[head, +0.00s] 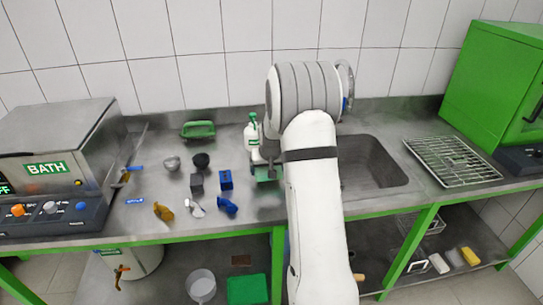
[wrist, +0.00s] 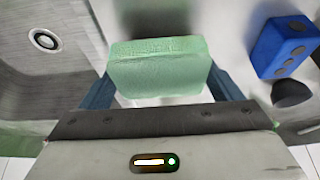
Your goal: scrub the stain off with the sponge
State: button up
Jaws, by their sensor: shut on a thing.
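My gripper (wrist: 160,90) is shut on a light green sponge (wrist: 160,68), its fingers on the left and right sides of it. In the head view the sponge (head: 265,173) shows as a small green block at the end of my arm, over or on the steel worktop (head: 150,170) just left of the sink. I cannot tell whether it touches the worktop. I cannot make out the stain clearly. A blurred dark patch (wrist: 155,14) lies beyond the sponge in the wrist view, and I cannot tell what it is.
The sink (head: 375,165) is close to the right. A white and green bottle (head: 252,133) stands behind the sponge. A blue block (head: 226,179), a dark block (head: 197,183) and several small items lie to the left. A wire rack (head: 452,160) lies at the right.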

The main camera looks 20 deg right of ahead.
jog(key=shift+s+d+r+p, duration=0.15)
jog(key=shift+r+p, duration=0.95)
jog(key=shift+r, duration=1.6)
